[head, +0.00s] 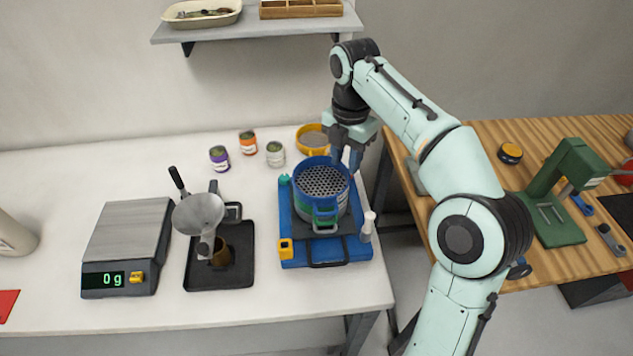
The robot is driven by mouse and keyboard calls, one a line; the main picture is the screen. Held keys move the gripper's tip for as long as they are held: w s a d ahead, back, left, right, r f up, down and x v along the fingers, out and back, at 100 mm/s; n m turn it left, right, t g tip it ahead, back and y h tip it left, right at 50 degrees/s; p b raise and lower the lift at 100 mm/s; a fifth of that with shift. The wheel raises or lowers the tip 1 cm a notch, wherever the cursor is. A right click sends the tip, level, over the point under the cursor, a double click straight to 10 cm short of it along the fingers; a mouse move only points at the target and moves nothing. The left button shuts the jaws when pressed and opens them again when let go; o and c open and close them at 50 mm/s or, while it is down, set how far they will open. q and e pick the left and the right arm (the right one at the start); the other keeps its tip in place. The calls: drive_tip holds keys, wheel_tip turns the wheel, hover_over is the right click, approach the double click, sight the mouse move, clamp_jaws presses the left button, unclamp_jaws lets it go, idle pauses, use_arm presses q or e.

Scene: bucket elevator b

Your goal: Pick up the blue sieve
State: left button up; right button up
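The blue sieve (313,173) is round, with a perforated grey mesh and a handle at its front. It sits on top of a stack on the blue shaker base (290,248), with a green ring and a grey part below it. My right gripper (347,160) points down at the sieve's back right rim. Its two fingers look apart, close to the rim; I cannot tell whether they touch it. My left gripper is not in view.
A yellow sieve (312,138) stands just behind the blue one. Several small jars (275,154) stand behind left. A funnel stand on a black tray (240,275) and a scale (128,235) reading 0 g are left. A shelf (260,27) hangs above; a wooden bench (480,140) is right.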

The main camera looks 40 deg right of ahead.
sight(322, 188)
drive_tip(key=f+b, duration=0.1)
drive_tip(key=f, duration=0.4)
drive_tip(key=f+b, duration=0.1)
drive_tip(key=f, duration=0.4)
drive_tip(key=shift+w+d+f, duration=0.15)
drive_tip(key=shift+d+f, duration=0.05)
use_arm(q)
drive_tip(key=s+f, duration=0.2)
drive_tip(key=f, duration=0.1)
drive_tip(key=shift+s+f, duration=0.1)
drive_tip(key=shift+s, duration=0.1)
use_arm(e)
clamp_jaws()
